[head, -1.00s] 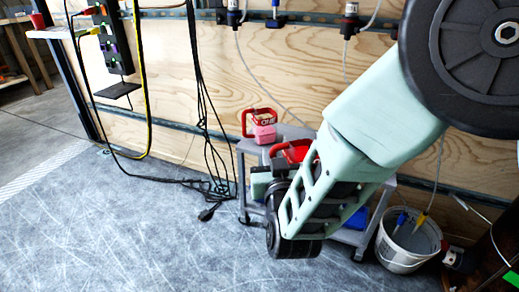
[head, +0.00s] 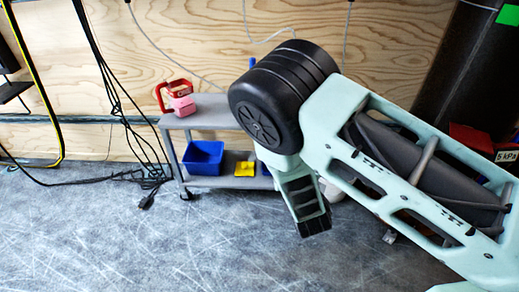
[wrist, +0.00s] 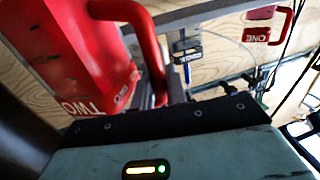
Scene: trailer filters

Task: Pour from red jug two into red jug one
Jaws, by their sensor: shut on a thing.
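Red jug one (head: 174,96) stands on the left end of the grey trolley's top shelf, with a pink block-like part low on it. It also shows at the top right of the wrist view (wrist: 262,34), with its label inverted. Red jug two (wrist: 75,55) fills the left of the wrist view, close to the camera, with its TWO label inverted. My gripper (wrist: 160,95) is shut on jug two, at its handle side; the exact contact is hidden. In the head view my arm hides jug two and the fingertips. I cannot tell jug two's tilt, and no liquid shows.
The grey trolley (head: 195,118) stands against the plywood wall (head: 390,60). Its lower shelf holds a blue bin (head: 203,157) and a yellow item (head: 244,168). Black cables (head: 130,130) hang to its left. The floor in front (head: 150,240) is clear.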

